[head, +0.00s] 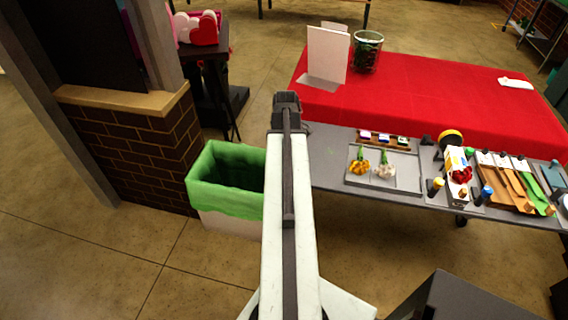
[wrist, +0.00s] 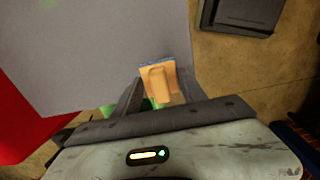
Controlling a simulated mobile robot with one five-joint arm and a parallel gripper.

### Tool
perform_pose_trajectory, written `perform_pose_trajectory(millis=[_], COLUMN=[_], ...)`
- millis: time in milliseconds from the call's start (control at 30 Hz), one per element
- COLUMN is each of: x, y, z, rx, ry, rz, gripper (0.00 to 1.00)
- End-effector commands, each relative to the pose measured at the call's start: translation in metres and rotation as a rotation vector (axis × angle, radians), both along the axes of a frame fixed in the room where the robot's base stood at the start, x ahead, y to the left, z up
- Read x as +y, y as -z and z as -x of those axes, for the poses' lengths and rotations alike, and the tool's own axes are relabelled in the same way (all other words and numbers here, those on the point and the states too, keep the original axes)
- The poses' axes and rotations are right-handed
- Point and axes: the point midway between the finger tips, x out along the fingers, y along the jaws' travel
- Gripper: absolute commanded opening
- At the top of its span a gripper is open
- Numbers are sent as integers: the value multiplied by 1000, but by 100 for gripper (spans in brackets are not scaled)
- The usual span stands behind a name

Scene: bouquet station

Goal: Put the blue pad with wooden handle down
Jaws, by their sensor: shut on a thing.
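My gripper (wrist: 161,88) is shut on the blue pad with wooden handle (wrist: 158,72) in the wrist view. The tan wooden handle sits between the fingers, and a thin blue edge shows at its far side. The pad is over the grey tabletop (wrist: 110,45); I cannot tell whether it touches it. In the head view my gripper (head: 287,98) is near the left end of the grey table (head: 328,158), and the pad is hidden behind my arm there.
A green-lined bin (head: 225,178) stands just left of my arm. Flower pieces (head: 384,167) lie on a tray on the grey table, with several tools (head: 515,183) farther right. A red-clothed table (head: 430,95) stands behind. The grey table's left end looks clear.

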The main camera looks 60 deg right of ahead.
Motion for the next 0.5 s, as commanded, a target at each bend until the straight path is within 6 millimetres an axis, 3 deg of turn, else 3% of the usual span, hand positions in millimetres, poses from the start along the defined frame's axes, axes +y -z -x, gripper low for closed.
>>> perform_pose_trajectory(millis=[33,400,433,500], x=[-1,-2,-2,-2], y=[14,14,12,12], z=[1,2,2,2], rx=[0,0,0,0], ry=[3,4,5,5], rz=[0,0,0,0], gripper=[11,11,58,71])
